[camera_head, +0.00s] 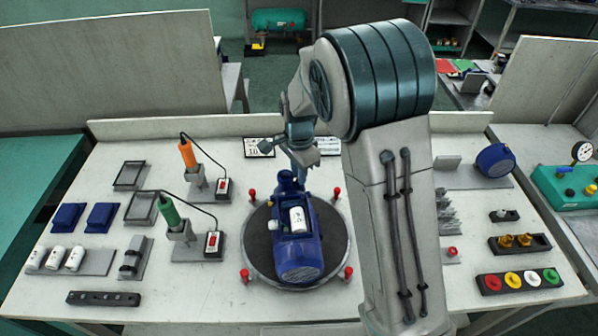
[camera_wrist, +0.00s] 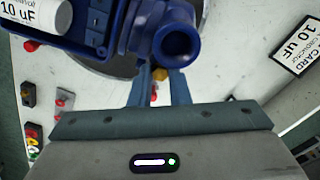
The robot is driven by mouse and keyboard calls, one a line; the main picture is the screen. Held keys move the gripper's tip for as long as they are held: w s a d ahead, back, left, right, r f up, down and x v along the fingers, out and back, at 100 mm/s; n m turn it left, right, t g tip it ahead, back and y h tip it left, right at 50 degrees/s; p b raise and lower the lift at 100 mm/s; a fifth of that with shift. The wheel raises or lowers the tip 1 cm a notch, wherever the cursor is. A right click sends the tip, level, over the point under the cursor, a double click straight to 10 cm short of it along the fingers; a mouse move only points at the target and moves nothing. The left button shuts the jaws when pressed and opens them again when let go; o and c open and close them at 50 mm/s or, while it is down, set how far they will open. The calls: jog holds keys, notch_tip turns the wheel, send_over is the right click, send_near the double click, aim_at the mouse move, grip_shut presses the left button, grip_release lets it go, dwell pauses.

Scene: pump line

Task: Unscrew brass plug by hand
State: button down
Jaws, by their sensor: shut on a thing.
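The blue pump (camera_head: 300,245) lies on the round dark turntable (camera_head: 258,228) at the middle of the bench, with a white capacitor (camera_head: 298,219) on it. My gripper (camera_head: 298,168) reaches down at the pump's far end. In the wrist view the pump's round blue port (camera_wrist: 177,44) is just beyond my fingers. A small brass plug (camera_wrist: 160,73) shows between the fingertips (camera_wrist: 160,78), below the port. The fingers are shut on it. The plug's seat is hidden, so I cannot tell how far it is screwed in.
Red knobs (camera_head: 244,275) stand around the turntable. Orange (camera_head: 187,154) and green (camera_head: 169,212) tools stand on holders at left. A tray (camera_head: 520,246) with brass fittings and a tray of coloured caps (camera_head: 519,282) lie at right. My arm hides part of the right bench.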

jog(key=shift+s+f+n, duration=0.15)
jog(key=shift+s+n, duration=0.1)
jog(key=shift+n, duration=0.85)
jog(key=shift+n+b, duration=0.4)
jog(key=shift+n, duration=1)
jog(key=c, duration=1.6)
grip_release()
jog(key=shift+o, duration=0.7)
jog(key=shift+s+d, duration=0.1)
jog(key=shift+d, duration=0.05)
jog(key=shift+a, duration=0.25)
